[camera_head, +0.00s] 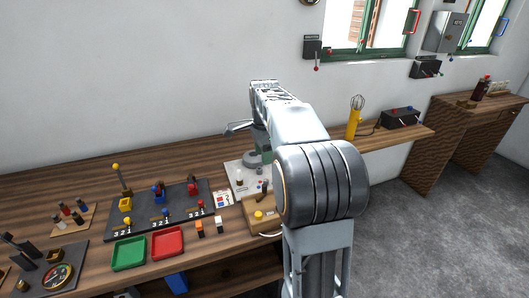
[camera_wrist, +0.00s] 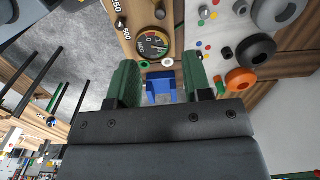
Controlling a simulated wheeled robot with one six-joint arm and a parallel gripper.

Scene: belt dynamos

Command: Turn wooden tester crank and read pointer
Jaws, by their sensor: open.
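A wooden panel (camera_wrist: 122,22) with a dial gauge (camera_wrist: 152,43) shows at the top of the wrist view. The dial has coloured bands; its pointer reading is too small to tell. My gripper (camera_wrist: 162,74) is open, its two green fingers apart below the dial. A blue piece (camera_wrist: 160,90) shows between the fingers; I cannot tell its distance. No crank is clearly recognisable. In the head view a wooden box (camera_head: 252,225) with a yellow knob (camera_head: 258,215) is partly hidden by my arm, which also hides most of my gripper.
A green tray (camera_head: 129,253) and red tray (camera_head: 168,242) lie on the bench, before a dark board with levers (camera_head: 150,222). A round gauge (camera_head: 57,277) is at lower left. A yellow lamp (camera_head: 354,118) stands right. An orange knob (camera_wrist: 240,80) is right of my fingers.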

